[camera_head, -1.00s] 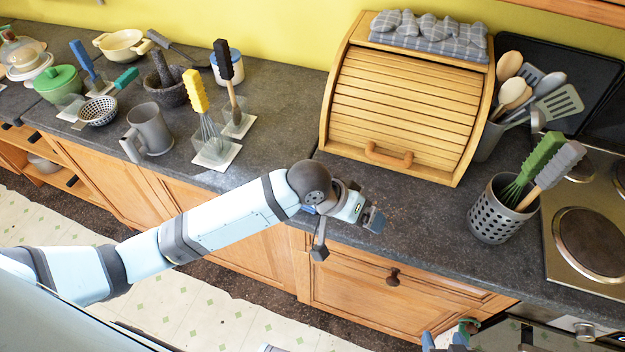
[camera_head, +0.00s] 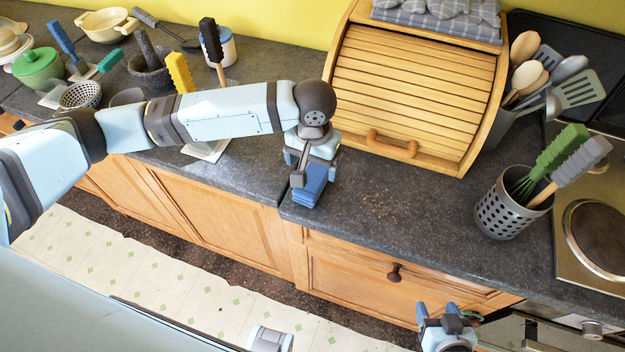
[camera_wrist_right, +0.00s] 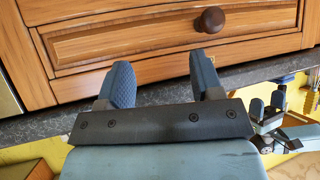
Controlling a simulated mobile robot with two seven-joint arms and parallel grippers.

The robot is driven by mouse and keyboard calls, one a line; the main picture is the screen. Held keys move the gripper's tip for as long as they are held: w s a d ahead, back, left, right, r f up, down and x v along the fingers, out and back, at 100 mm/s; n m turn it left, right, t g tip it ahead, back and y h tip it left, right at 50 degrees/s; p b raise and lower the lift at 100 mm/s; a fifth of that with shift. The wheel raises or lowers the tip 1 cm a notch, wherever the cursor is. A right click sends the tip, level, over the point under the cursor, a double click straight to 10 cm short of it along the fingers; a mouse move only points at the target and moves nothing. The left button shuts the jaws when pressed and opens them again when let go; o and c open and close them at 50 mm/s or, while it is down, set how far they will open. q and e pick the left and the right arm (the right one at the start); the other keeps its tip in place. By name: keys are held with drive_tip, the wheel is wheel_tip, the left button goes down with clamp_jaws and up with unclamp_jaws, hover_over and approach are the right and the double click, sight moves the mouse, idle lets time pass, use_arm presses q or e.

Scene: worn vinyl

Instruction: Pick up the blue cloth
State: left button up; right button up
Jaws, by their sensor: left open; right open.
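The blue cloth (camera_head: 312,188) looks folded and lies near the front edge of the dark counter in the head view. My left gripper (camera_head: 311,165) is open and points down right at the cloth, covering its back part. Whether its fingers touch the cloth I cannot tell. My right gripper (camera_head: 447,312) is open and empty, low in front of the drawers. Its two fingers show apart in the right wrist view (camera_wrist_right: 160,85), facing a wooden drawer. My left gripper also shows small at the right of that view (camera_wrist_right: 268,108).
A wooden bread box (camera_head: 415,95) stands behind and right of the cloth. A perforated utensil holder (camera_head: 503,215) stands further right beside the stove (camera_head: 600,235). Crumbs (camera_head: 380,204) lie on the clear counter between. A drawer knob (camera_head: 394,272) sticks out below the counter edge.

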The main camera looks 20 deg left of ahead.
sight(313, 178)
use_arm(q)
drive_tip(key=f, duration=0.7)
drive_tip(key=shift+w+a+f, duration=0.15)
drive_tip(key=shift+w, duration=0.25)
drive_tip(key=shift+c, duration=0.4)
drive_tip(key=c, duration=0.9)
